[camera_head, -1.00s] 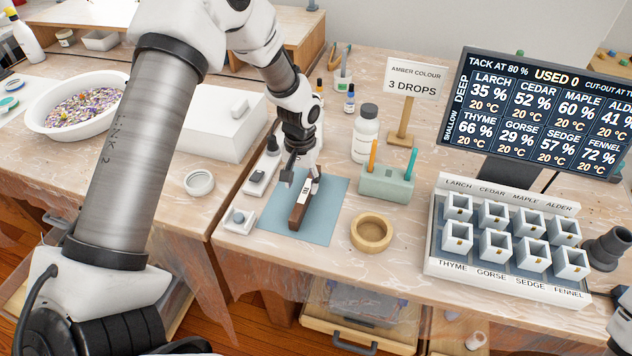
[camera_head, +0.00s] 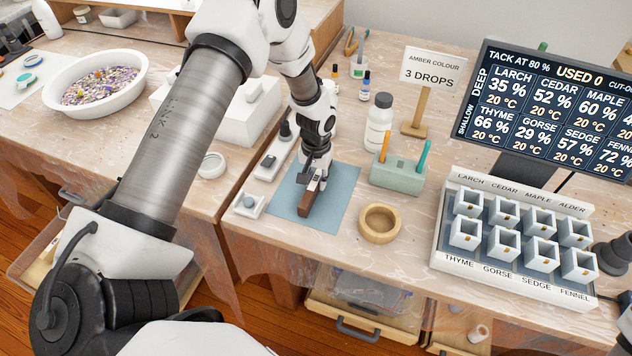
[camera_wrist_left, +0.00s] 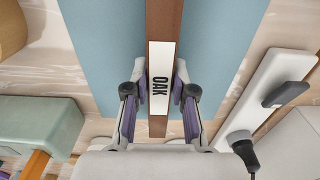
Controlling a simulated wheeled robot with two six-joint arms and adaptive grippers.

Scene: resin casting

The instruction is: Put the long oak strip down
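The long oak strip (camera_head: 306,206) is a narrow brown bar over the blue mat (camera_head: 344,193). Its white label reading OAK shows in the left wrist view, where the strip (camera_wrist_left: 163,22) runs straight up the picture. My left gripper (camera_head: 314,183) points down at the strip's far end. In the left wrist view the fingers of my left gripper (camera_wrist_left: 161,78) are closed in on both sides of the strip, against its edges. I cannot tell whether the strip rests on the mat or hangs slightly above it. My right gripper is not in view.
A wooden ring-shaped bowl (camera_head: 379,223) and a green holder (camera_head: 398,174) stand right of the mat. A tray of white cups (camera_head: 515,238) lies farther right. The table's front edge is close.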

